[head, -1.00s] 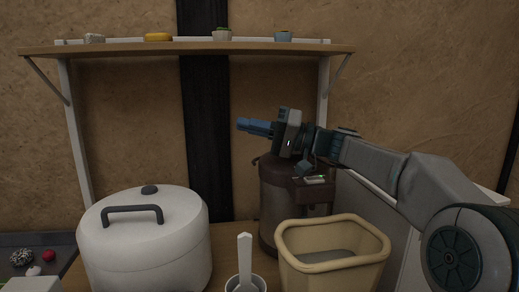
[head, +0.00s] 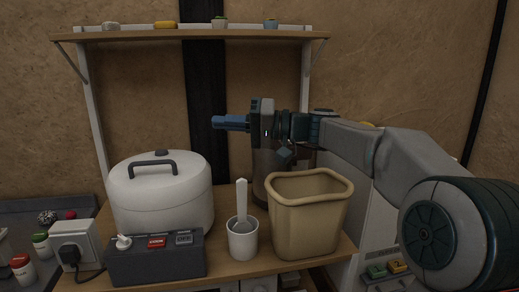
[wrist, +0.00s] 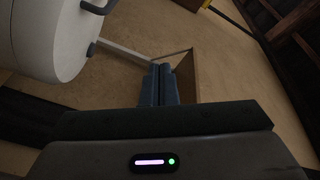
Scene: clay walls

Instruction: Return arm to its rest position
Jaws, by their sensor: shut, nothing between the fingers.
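My gripper (head: 216,122) is at the end of my arm, raised above the counter and below the wall shelf in the head view. Its blue fingers point left. In the wrist view the fingers (wrist: 158,84) lie side by side, shut, with nothing between them. My arm reaches in from the right, passing behind and above the beige bin. The gripper appears apart from everything around it.
A white lidded cooker (head: 160,200), a dark switch box (head: 155,262), a white cup with a handled utensil (head: 243,240) and a beige bin (head: 305,225) stand on the wooden counter. A wooden shelf (head: 190,34) with small items hangs above. A brown cylinder (head: 265,175) stands behind the bin.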

